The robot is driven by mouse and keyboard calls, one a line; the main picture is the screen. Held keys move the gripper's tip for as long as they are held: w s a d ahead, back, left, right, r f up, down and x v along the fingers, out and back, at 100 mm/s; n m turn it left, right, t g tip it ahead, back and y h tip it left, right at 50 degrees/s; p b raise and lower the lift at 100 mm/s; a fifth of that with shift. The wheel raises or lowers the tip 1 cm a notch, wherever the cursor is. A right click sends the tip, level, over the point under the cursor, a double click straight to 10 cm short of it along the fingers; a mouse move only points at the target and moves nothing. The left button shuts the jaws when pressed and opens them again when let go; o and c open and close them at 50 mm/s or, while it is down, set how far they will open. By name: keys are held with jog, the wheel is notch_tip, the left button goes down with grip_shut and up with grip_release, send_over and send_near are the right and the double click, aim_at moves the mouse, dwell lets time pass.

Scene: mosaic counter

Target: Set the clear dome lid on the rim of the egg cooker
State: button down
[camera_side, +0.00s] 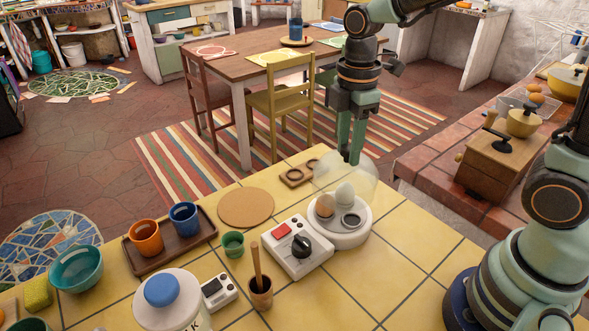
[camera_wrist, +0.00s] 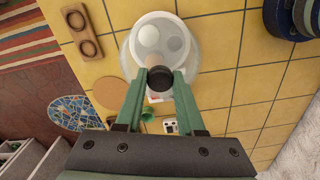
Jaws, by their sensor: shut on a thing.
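The egg cooker (camera_side: 345,239) is a round white base on the yellow tiled counter, with a brown egg, a white egg and a small ring on top. It also shows in the wrist view (camera_wrist: 160,18). The clear dome lid (camera_side: 368,182) hangs over it, slightly to the right in the side view; its lower edge is faint, and I see no clear contact with the rim. My gripper (camera_side: 350,156) points down and is shut on the lid's dark knob (camera_wrist: 160,78), between the green fingers in the wrist view (camera_wrist: 161,86).
A white control box (camera_side: 297,262) with a red button and black knob adjoins the cooker. A wooden two-hole holder (camera_side: 297,175) stands behind it and a round cork mat (camera_side: 246,207) lies left. A green cup (camera_side: 233,244) stands nearby. Tiles right of the cooker are clear.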

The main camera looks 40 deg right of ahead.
aim_at(347, 161)
jog(key=shift+f, duration=2.45)
jog(key=shift+f, duration=0.95)
dwell(0.4)
jog(key=shift+c, duration=2.2)
grip_release()
jog(key=shift+r, duration=3.5)
